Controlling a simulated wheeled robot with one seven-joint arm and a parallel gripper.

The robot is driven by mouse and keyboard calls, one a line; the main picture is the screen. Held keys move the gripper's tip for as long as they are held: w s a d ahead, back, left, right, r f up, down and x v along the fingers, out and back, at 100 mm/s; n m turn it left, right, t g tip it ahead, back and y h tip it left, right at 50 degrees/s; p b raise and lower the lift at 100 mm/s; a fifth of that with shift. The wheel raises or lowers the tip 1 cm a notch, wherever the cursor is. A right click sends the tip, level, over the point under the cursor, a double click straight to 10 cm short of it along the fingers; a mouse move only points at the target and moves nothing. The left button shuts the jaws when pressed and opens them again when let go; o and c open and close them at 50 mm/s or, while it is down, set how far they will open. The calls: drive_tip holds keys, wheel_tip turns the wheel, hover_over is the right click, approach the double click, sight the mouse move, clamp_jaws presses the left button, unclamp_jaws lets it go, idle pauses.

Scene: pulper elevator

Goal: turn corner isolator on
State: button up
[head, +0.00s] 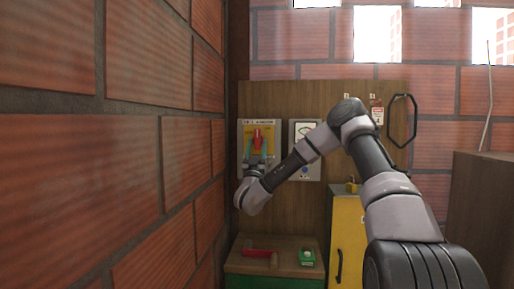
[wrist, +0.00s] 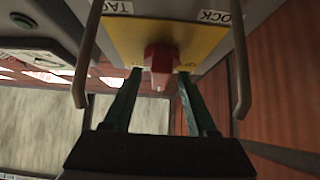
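The corner isolator is a grey box with a yellow plate (head: 244,130) on the wooden board, close to the left brick wall. Its red handle (head: 258,134) sits at the middle of the plate. In the wrist view the red handle (wrist: 160,60) points toward my gripper, in front of the yellow plate (wrist: 120,38). My gripper (head: 259,152) is at the isolator, its green fingers apart. In the wrist view one finger lies on each side of the handle, with narrow gaps at the tips; I cannot tell if either touches it.
Two curved grey bars (wrist: 86,60) flank the plate, outside my fingers. A white-faced panel with a gauge (head: 304,132) is to the right. The left brick wall (head: 130,170) is close.

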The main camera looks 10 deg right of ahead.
drive_tip(key=shift+s+a+f+y, duration=0.1)
drive_tip(key=shift+s+f+y, duration=0.1)
drive_tip(key=shift+f, duration=0.2)
drive_tip(key=shift+s+a+f+y, duration=0.1)
drive_tip(key=shift+s+f, duration=0.05)
drive_tip(key=shift+f, duration=0.25)
drive_tip(key=shift+s+f, duration=0.3)
drive_tip(key=shift+s, duration=0.25)
drive_tip(key=v, duration=0.8)
drive_tip(key=shift+a, duration=0.15)
